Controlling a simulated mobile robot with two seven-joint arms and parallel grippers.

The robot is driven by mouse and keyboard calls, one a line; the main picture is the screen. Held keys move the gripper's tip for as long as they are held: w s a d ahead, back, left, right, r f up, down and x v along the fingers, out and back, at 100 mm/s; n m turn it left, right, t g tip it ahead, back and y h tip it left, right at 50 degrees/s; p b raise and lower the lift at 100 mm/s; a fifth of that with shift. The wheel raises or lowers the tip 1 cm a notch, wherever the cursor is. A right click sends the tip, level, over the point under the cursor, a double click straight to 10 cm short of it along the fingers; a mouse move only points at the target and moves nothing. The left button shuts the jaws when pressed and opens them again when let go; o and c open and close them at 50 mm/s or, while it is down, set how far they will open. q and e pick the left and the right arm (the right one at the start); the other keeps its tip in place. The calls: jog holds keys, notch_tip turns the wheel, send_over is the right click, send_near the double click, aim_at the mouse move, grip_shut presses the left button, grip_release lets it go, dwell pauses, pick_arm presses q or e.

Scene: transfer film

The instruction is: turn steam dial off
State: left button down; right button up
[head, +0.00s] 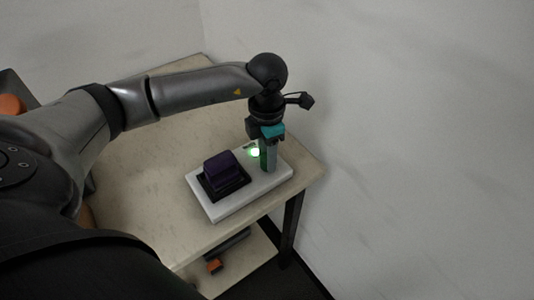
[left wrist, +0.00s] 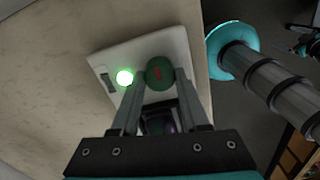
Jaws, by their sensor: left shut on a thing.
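A white appliance base (head: 225,208) stands on the table, with a dark purple block (head: 222,170) in a black surround on top. My left gripper (head: 267,160) points down at the base's far right end. In the left wrist view its fingers (left wrist: 160,78) are shut on the dial, one on each side. My right gripper is not seen.
The pale table (head: 140,190) is bare to the left of the base. A wall (head: 420,130) rises close on the right. A lower shelf under the table holds a small orange object (head: 215,266).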

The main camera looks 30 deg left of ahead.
pick_arm(q)
jog(key=shift+n, duration=0.3)
jog(key=n, duration=0.3)
jog(key=shift+n, duration=0.3)
jog(key=n+p, duration=0.1)
jog(key=n, duration=0.3)
jog(key=shift+d+r, duration=0.1)
jog(key=n+p, duration=0.1)
jog(key=n, duration=0.4)
jog(key=n+p, duration=0.2)
jog(key=n, duration=0.2)
jog(key=shift+w+n, duration=0.1)
jog(key=shift+n, duration=0.3)
jog(key=shift+c, duration=2.1)
grip_release()
